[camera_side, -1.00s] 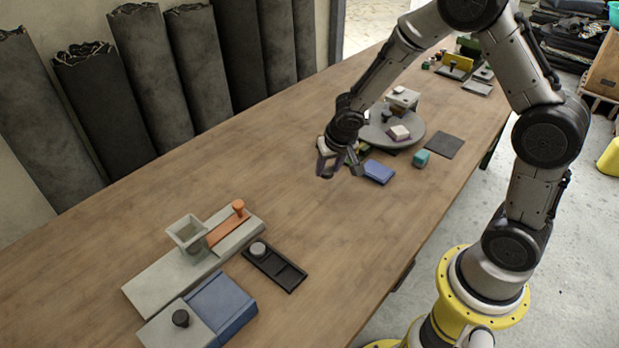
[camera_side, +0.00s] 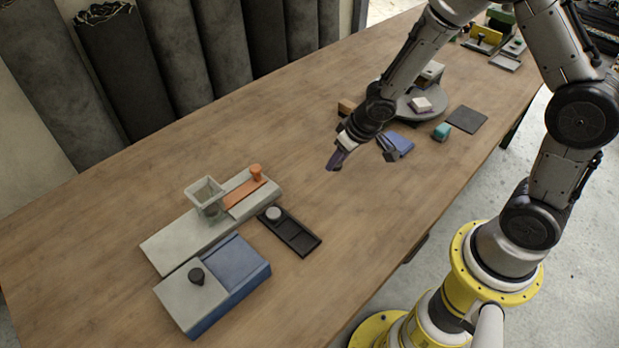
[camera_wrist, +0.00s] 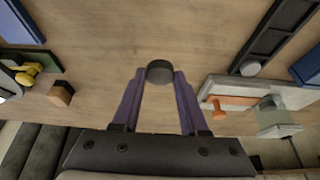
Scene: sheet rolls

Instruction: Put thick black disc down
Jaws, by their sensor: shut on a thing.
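My gripper (camera_side: 361,158) is above the wooden table, near its middle, in the side view. The wrist view shows its two purple fingers (camera_wrist: 160,75) shut on the thick black disc (camera_wrist: 159,71), held between the fingertips. I cannot make out the disc in the side view. The wrist view shows bare table behind the disc.
At the lower left are a grey base with a hopper (camera_side: 206,196) and orange knob (camera_side: 256,172), a black tray (camera_side: 290,234) and a blue box (camera_side: 238,272). Bare table lies between.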

